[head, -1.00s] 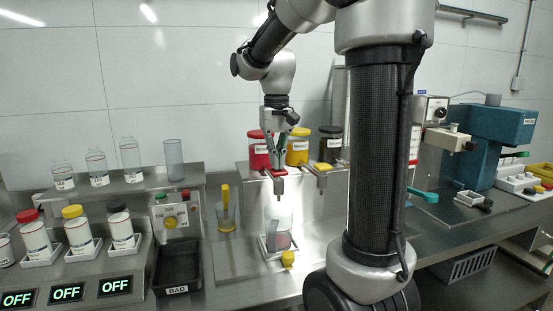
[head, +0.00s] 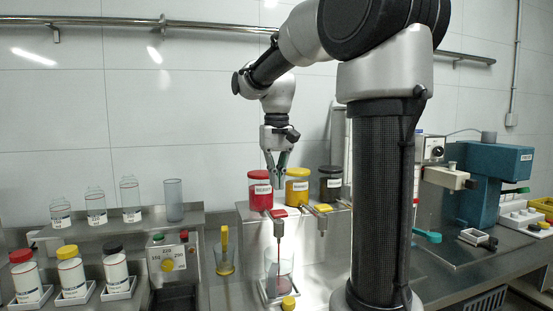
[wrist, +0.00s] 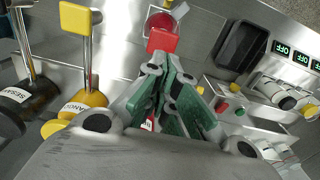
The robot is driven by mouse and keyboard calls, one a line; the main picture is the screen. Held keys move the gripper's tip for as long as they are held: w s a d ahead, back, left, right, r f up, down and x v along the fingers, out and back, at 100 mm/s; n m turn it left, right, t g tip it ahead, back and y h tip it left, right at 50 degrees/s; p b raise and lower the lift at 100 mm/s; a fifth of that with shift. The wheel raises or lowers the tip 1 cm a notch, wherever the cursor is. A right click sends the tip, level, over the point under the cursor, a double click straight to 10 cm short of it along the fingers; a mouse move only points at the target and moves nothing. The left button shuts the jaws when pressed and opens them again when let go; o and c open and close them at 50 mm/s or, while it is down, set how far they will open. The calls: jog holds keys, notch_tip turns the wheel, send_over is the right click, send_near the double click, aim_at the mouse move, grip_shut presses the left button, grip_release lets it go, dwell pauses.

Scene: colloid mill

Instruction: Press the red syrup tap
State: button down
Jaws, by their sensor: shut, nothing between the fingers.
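The red syrup tap (head: 279,213) juts out below the red jar (head: 260,190), and its square red top shows in the wrist view (wrist: 163,40). A thin red stream falls from its spout into the clear beaker (head: 270,262), which has red liquid in the bottom. My gripper (head: 279,184) is shut and empty, a little above the red tap and apart from it. In the wrist view the fingertips (wrist: 166,62) point toward the red top.
A yellow tap (head: 321,210) is just right of the red one, below the yellow jar (head: 297,188). A dark jar (head: 330,184) is farther right. A jug with a yellow handle (head: 225,255) stands left of the beaker. Several bottles stand at far left.

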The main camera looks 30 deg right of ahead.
notch_tip(320, 180, up, 6)
jog(key=shift+r, duration=0.25)
dwell(1.6)
jog(key=shift+n+t, duration=0.6)
jog(key=f, duration=0.3)
jog(key=s+f, duration=0.1)
jog(key=f, duration=0.2)
jog(key=shift+s+a+f, duration=0.1)
jog(key=shift+a+f, duration=0.05)
jog(key=shift+a, duration=0.05)
jog(key=s+a+f+n+t, duration=0.1)
jog(key=s+f, duration=0.3)
jog(key=s, duration=0.4)
jog(key=s+a+f+n+t, duration=0.1)
jog(key=s+f, duration=0.3)
jog(key=s, duration=0.5)
jog(key=shift+a+t, duration=0.6)
jog(key=shift+a, duration=0.05)
